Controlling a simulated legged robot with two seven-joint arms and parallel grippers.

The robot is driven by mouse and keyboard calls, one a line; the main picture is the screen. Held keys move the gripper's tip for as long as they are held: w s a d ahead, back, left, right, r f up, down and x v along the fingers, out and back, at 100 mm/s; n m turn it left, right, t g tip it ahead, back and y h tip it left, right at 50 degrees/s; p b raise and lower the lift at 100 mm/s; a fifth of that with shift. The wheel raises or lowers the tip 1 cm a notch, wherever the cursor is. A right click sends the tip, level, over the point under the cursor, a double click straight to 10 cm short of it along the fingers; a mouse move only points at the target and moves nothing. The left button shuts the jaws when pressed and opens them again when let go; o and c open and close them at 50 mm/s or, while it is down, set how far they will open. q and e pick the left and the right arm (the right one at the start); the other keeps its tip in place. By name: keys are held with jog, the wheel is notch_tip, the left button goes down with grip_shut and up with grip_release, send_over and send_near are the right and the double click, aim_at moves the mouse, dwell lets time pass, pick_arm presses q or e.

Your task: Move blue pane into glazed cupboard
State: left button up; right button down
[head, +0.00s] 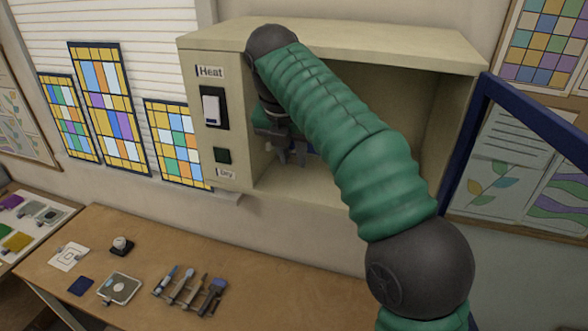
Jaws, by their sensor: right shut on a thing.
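The glazed cupboard (216,160) is a cream box on the wall, with its blue-framed door (470,135) swung open to the right. My right arm reaches into it from the lower right. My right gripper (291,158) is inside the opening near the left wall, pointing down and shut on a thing. A small bluish sliver shows beside the fingers; it looks like the blue pane, but most of it is hidden by my gripper and arm. I cannot tell whether it touches the cupboard floor. My left gripper is not in view.
The cupboard front has a Heat switch (211,107) and a Dry button (222,155). On the wooden table (240,250) below lie several tools (190,288), a dark blue square (81,286) and small items. A side table holds a tray of coloured panes (18,241).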

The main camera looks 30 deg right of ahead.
aim_at(297, 190)
notch_tip(297, 190, down, 2)
jog(key=shift+s+d+f+b, duration=0.15)
jog(key=shift+b, duration=0.25)
jog(key=shift+s+f, duration=0.25)
jog(key=f+p, duration=0.1)
jog(key=f, duration=0.2)
jog(key=shift+s+a+p, duration=0.15)
jog(key=shift+a+p, duration=0.2)
jog(key=shift+a, duration=0.05)
jog(key=shift+w+f, duration=0.35)
jog(key=shift+w, duration=0.05)
jog(key=c, duration=1.5)
grip_release()
jog(key=shift+d, duration=0.15)
jog(key=shift+c, duration=0.2)
jog(key=o, duration=0.3)
jog(key=shift+d, duration=0.2)
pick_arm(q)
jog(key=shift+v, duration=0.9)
pick_arm(e)
jog(key=shift+o, duration=0.2)
jog(key=shift+s, duration=0.2)
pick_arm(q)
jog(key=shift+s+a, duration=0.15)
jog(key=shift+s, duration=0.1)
